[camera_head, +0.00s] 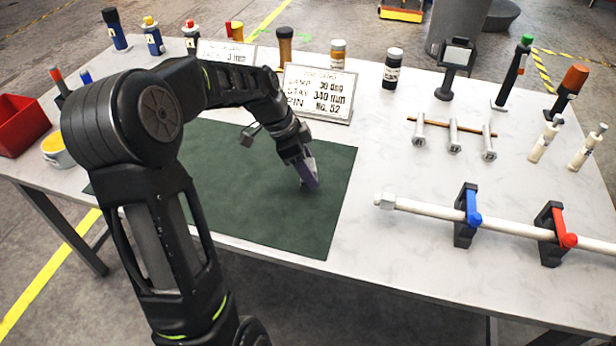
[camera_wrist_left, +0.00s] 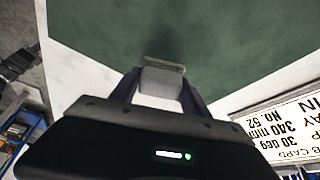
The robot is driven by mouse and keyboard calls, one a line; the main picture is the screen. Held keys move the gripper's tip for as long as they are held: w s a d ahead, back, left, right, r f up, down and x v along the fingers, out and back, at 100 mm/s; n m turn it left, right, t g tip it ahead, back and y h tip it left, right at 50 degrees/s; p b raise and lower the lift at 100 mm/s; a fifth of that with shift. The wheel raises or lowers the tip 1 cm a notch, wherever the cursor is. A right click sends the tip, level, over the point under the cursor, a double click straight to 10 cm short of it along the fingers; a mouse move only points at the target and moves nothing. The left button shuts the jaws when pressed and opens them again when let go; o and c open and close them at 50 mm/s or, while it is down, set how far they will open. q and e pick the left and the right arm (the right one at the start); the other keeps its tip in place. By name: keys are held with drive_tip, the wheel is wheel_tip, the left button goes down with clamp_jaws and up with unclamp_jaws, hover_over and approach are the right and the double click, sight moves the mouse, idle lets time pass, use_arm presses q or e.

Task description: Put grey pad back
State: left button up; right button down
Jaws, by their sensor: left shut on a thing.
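The grey pad (camera_wrist_left: 163,80) shows in the left wrist view as a small pale grey block with a darker flat edge at its far end. My left gripper (camera_wrist_left: 158,92) is shut on it, one finger on each side. In the head view my left gripper (camera_head: 308,178) points down over the dark green mat (camera_head: 235,215), right of its middle. There the pad is mostly hidden by the fingers, and I cannot tell whether it touches the mat. My right gripper is in neither view.
A card (camera_head: 318,92) stands behind the mat, with bottles and tools along the back edge. To the right, a white rod (camera_head: 420,206) lies through blue and red clamps. A red bin (camera_head: 20,124) is at the far left. The mat's front is clear.

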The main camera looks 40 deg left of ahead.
use_arm(q)
drive_tip(key=shift+f+p, duration=0.3)
drive_tip(key=shift+f, duration=1.55)
drive_tip(key=shift+f, duration=0.15)
drive_tip(key=o, duration=1.3)
